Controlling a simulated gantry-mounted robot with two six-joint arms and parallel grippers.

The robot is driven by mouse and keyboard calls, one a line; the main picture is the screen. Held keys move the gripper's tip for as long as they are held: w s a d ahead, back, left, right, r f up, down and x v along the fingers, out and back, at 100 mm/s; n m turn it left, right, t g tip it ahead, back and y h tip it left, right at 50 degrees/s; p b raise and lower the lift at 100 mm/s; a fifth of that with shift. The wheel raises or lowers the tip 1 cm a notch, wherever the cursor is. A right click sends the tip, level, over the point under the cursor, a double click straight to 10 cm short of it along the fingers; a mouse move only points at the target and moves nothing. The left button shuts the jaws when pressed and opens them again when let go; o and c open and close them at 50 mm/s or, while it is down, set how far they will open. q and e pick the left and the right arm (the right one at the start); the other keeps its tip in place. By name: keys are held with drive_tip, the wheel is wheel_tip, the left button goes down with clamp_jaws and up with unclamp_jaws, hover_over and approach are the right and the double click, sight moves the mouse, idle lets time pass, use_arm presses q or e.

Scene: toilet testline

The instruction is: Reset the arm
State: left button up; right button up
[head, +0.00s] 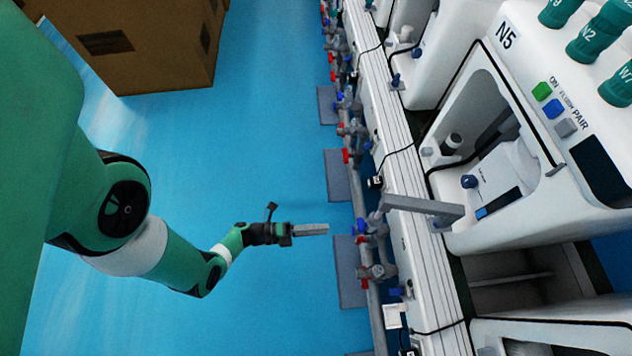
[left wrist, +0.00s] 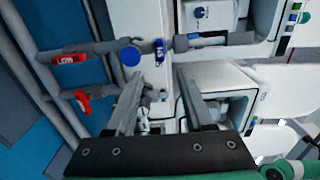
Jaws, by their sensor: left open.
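My left arm comes in from the left in the head view, green and white. My left gripper (head: 312,229) is stretched toward the pipe line, over the blue floor. In the left wrist view its two grey fingers (left wrist: 158,100) stand apart with nothing between them. Behind the fingers are white machine housings and valves; I cannot tell the exact gap to them. My right gripper does not show in either view.
Pipes with red and blue valve handles (head: 362,226) run along the white test bench. A machine marked N5 (head: 505,36) stands at right, with a grey bar (head: 420,207) jutting out below. A cardboard box (head: 150,45) stands at upper left. Blue floor (head: 270,130) is clear between.

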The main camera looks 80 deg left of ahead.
use_arm(q)
drive_tip(key=shift+s, duration=0.45)
idle(0.3)
